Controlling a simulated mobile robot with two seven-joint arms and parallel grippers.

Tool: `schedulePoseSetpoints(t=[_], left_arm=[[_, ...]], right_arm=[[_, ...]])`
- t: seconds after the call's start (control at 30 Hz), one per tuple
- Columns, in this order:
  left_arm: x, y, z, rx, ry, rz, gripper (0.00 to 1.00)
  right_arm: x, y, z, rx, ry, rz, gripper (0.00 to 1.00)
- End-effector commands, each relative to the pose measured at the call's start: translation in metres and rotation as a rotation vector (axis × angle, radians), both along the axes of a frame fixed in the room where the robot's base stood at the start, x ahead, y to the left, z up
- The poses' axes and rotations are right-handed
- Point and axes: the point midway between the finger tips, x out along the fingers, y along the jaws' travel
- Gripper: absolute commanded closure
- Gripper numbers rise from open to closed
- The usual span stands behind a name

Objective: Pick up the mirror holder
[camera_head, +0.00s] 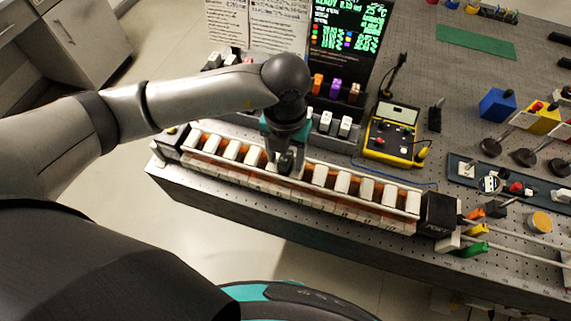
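My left arm reaches in from the left and its gripper (287,166) points down at the middle of a long rack (232,172) of white-topped blocks. The fingers are at or just above the row and hide part of it. Whether they are apart, or hold a block, is too small to tell. No part is plainly the mirror holder. Candidates are the black-based posts (490,147) at the right and the small parts on a dark rail (463,168) there, all well away from the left gripper. My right gripper is not in view.
A yellow meter box (392,141) stands behind the rack, with a blue cable nearby. A lit screen (347,35) and paper sheets (277,25) stand at the back. A blue block (497,104) and a green mat (475,42) are at the right. Bare perforated bench lies between them.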

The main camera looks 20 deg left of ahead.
Motion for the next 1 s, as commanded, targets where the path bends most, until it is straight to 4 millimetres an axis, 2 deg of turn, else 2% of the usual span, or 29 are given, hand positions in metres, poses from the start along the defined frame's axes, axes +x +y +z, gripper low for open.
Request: schedulePoseSetpoints(t=[0.07,0.5,1.0], left_arm=[[0.0,-0.0001,0.0003,0.0,0.0,0.0,0.49],[0.0001,0.0,0.0007,0.0,0.0,0.001,0.98],[0.0003,0.0,0.0012,0.0,0.0,0.001,1.0]], right_arm=[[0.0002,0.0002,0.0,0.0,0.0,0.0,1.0],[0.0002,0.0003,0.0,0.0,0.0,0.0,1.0],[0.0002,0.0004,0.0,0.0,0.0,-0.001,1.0]])
